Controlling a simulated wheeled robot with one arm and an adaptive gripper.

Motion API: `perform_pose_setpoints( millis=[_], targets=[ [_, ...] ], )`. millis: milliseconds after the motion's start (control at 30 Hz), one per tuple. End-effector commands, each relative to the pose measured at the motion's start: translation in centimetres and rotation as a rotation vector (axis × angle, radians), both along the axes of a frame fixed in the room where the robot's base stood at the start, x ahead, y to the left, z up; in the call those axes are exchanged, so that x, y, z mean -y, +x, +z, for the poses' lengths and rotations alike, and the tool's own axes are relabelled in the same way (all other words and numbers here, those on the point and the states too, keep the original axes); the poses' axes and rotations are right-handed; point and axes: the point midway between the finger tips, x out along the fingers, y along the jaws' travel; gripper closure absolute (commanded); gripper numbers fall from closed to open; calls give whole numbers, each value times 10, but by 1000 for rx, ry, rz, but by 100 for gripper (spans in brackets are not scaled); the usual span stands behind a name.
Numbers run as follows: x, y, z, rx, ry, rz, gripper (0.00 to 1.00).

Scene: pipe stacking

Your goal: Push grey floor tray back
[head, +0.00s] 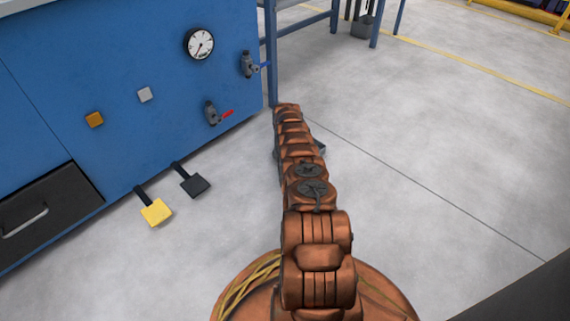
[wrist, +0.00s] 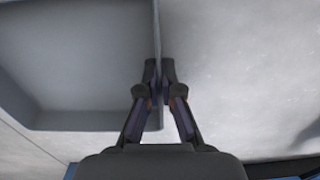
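The grey floor tray (wrist: 75,100) fills the left of the wrist view, seen from above and empty where it shows. Its right wall runs up the middle of that view. My gripper (wrist: 159,72) has its two fingers closed together, one on each side of that wall, pinching it. In the head view my copper-coloured arm reaches forward and hides most of the tray; only a small dark grey corner (head: 320,148) shows beside the arm. My gripper is hidden there.
A blue machine cabinet (head: 120,90) with a gauge and valves stands at the left. A yellow pedal (head: 156,212) and a black pedal (head: 194,184) lie before it. Blue frame legs (head: 271,60) stand just beyond the arm. The floor to the right is clear.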

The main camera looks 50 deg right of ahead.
Motion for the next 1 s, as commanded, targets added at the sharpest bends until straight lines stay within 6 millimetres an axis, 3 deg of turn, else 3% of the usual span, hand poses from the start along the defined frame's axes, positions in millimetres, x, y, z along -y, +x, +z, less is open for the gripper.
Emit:
perform_pose_setpoints(
  millis=[267, 600, 1000],
  targets=[
    [-4, 3, 0, -1, 0, 7, 100],
    [-2, 2, 0, 0, 0, 5, 65],
    [-1, 2, 3, 0, 0, 3, 65]
  ],
)
